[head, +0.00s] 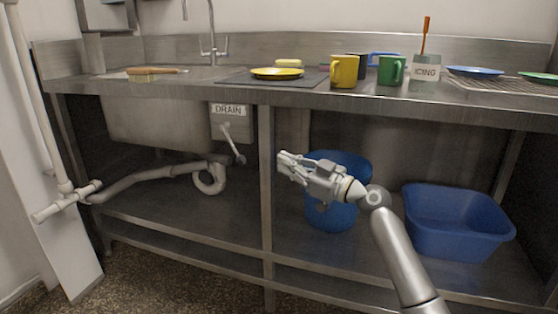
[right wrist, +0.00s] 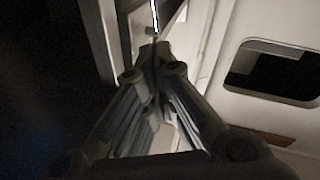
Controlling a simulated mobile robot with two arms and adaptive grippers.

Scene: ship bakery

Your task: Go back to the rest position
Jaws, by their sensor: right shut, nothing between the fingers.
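My right gripper (head: 284,163) is in front of the counter, below its top edge, near the middle post of the frame. Its fingers are shut and empty. The right wrist view shows the fingers (right wrist: 150,50) coming together, with nothing visible between them. My right arm comes in from the bottom right of the head view. A drain lever (head: 234,145) under a DRAIN label (head: 228,110) is to the left of the gripper, apart from it. My left gripper does not show.
The steel counter (head: 200,86) holds a yellow plate (head: 277,73), a yellow mug (head: 344,71), a green mug (head: 391,70) and an icing pot (head: 425,72). A blue bucket (head: 335,216) stands behind my right gripper. A blue tub (head: 458,222) is on the lower shelf at right.

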